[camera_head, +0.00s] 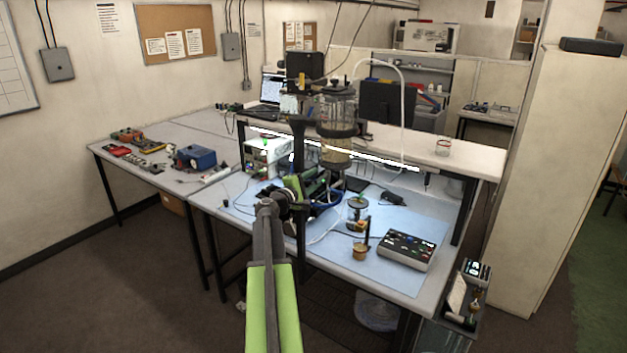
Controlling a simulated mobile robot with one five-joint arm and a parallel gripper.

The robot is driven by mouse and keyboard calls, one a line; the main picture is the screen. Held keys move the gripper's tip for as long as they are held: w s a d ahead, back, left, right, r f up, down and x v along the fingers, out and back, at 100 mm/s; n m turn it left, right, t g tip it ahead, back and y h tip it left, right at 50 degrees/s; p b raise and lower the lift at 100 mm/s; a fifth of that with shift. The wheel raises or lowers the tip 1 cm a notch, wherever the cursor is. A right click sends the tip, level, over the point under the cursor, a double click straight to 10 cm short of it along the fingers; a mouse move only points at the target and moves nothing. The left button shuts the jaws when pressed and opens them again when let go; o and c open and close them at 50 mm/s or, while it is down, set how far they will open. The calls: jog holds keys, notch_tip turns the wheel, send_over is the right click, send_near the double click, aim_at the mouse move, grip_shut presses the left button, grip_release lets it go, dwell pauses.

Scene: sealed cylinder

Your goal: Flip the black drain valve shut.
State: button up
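A clear sealed cylinder (336,115) with dark bands stands upright on a dark frame above the workbench, in the middle of the view. Its lower section (336,152) has a yellowish tint. I cannot make out the black drain valve for certain; it is too small or hidden among the dark parts. My green arm reaches up from the bottom of the view. My gripper (296,188) is at the arm's far end, in front of the bench equipment and below left of the cylinder. Its fingers are too small and cluttered to tell whether they are open or hold anything.
The bench has a blue mat (415,222). On it stand a black button box (407,250), a small jar (357,208) and a small amber cup (360,251). A side table (165,160) holds tools at left. A tall cabinet (565,170) stands at right. Floor at left is open.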

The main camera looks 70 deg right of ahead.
jog(key=shift+c, duration=0.2)
grip_shut()
jog(key=m, duration=0.3)
jog(key=shift+w+r+p, duration=0.1)
jog(key=shift+r+p, duration=0.3)
jog(key=shift+o, duration=0.2)
grip_release()
